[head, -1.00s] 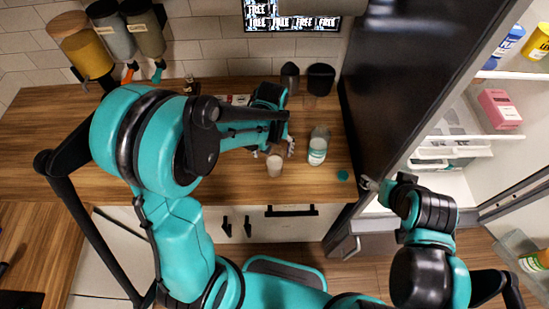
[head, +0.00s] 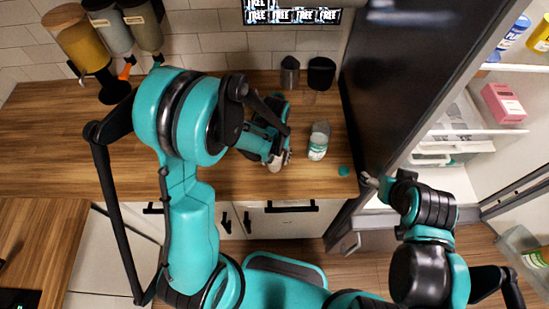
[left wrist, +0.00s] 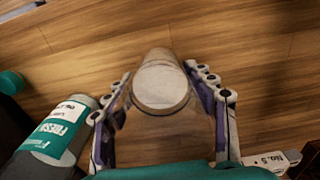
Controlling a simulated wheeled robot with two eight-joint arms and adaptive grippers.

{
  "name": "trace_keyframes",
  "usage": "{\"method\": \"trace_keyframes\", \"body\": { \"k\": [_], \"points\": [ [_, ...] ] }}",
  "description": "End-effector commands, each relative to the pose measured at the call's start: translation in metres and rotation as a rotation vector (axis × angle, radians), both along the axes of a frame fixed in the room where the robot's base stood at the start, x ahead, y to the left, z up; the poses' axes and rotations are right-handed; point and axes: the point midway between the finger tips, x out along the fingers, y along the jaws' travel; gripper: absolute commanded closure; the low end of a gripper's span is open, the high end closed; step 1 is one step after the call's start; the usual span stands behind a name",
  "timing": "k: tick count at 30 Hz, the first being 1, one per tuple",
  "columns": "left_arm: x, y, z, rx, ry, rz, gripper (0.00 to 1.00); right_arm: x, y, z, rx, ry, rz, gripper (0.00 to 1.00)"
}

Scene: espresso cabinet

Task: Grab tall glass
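The tall glass (left wrist: 162,88) is clear with a pale, whitish content. In the left wrist view it stands between the two fingers of my left gripper (left wrist: 160,85). The fingers are spread on either side of the glass; I cannot tell whether they touch it. In the head view my left gripper (head: 279,161) is low over the counter and hides most of the glass. My right gripper (head: 371,182) is beside the dark fridge door, away from the glass. Its fingers are too small to read.
A bottle with a teal label (head: 318,141) stands close right of the left gripper; it also shows in the left wrist view (left wrist: 60,130). A teal cap (head: 343,170) lies on the wooden counter (head: 60,130). Dark cups (head: 321,73) stand behind. The fridge (head: 450,150) is open at right.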

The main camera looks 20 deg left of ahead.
Motion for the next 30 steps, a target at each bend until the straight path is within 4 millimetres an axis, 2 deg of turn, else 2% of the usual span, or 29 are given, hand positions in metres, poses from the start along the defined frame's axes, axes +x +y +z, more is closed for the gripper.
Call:
{"method": "trace_keyframes", "body": {
  "k": [2, 3, 16, 23, 30],
  "points": [
    [0.000, 0.000, 0.000, 0.000, 0.000, 0.000, 0.82, 0.000, 0.000, 0.000, 0.000, 0.000, 0.000, 0.23],
    [0.000, 0.000, 0.000, 0.000, -0.001, 0.000, 0.88, 0.000, 0.000, 0.000, 0.000, 0.000, 0.000, 0.23],
    [0.000, 0.000, 0.006, 0.000, -0.001, 0.000, 0.88, 0.000, 0.000, 0.002, 0.000, 0.000, 0.000, 0.23],
    [0.000, 0.000, 0.024, 0.000, 0.000, 0.000, 0.88, 0.000, 0.000, 0.006, 0.000, 0.000, 0.000, 0.23],
    [0.000, 0.000, 0.050, 0.000, 0.000, 0.000, 0.88, 0.000, 0.000, 0.012, 0.000, 0.000, 0.000, 0.23]
  ]
}}
